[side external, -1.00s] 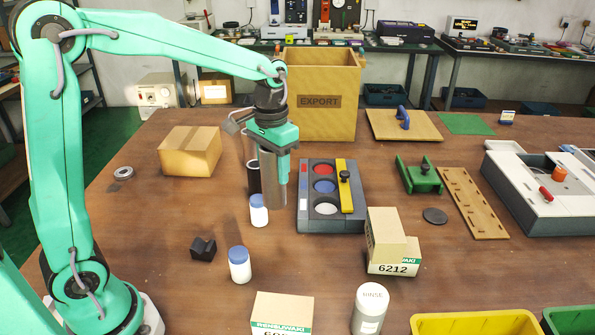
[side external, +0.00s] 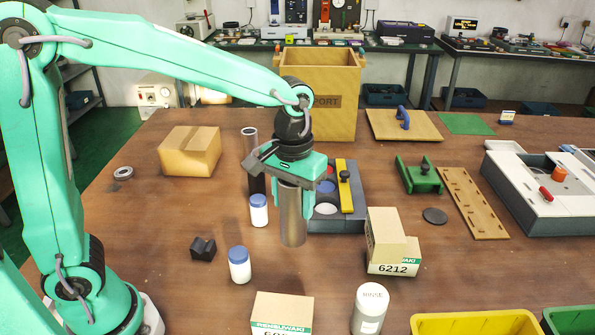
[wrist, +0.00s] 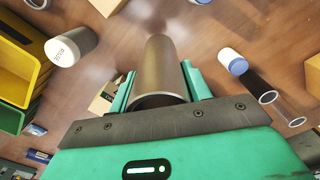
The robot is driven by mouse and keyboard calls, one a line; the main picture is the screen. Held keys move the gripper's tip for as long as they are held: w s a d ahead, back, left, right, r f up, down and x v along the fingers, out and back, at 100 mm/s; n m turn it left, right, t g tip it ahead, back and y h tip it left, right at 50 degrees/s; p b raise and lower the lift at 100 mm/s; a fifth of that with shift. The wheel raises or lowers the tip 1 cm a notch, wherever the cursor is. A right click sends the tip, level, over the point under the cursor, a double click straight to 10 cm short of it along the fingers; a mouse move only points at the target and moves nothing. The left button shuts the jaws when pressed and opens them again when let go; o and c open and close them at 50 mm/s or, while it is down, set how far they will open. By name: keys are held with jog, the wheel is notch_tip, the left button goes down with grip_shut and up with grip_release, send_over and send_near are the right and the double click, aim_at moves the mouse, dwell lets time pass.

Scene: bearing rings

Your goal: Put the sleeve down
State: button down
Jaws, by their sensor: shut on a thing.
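The sleeve (side external: 292,222), a grey metal tube, hangs upright in my gripper (side external: 292,200) in the side view. The green fingers close on its upper part from both sides. In the wrist view the sleeve (wrist: 160,65) runs away from the camera between the fingers of my gripper (wrist: 158,88), with its near rim open. Its lower end is over the brown table (side external: 330,265), in front of the grey tray. I cannot tell whether that end touches the table.
A dark tube with a grey top (side external: 252,160) and two blue-capped bottles (side external: 258,211) (side external: 239,265) stand to the left. The grey tray (side external: 335,218) is behind, and stacked cartons (side external: 385,235) stand to the right. A RINSE container (side external: 370,310) is in front.

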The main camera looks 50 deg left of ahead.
aim_at(299, 225)
jog(key=shift+n, duration=0.8)
jog(key=s+d, duration=0.1)
jog(key=d, duration=0.1)
jog(key=s+d, duration=0.3)
jog(key=shift+d+f, duration=0.15)
jog(key=shift+d, duration=0.15)
jog(key=shift+w, duration=0.1)
jog(key=w+a+f, duration=0.7)
jog(key=a, duration=0.1)
jog(key=shift+w+a, duration=0.35)
jog(key=shift+a, duration=0.05)
jog(key=shift+f, duration=1.8)
jog(key=shift+f, duration=0.2)
jog(key=c, duration=0.7)
grip_release()
jog(key=shift+s, duration=0.1)
jog(key=shift+o, duration=0.2)
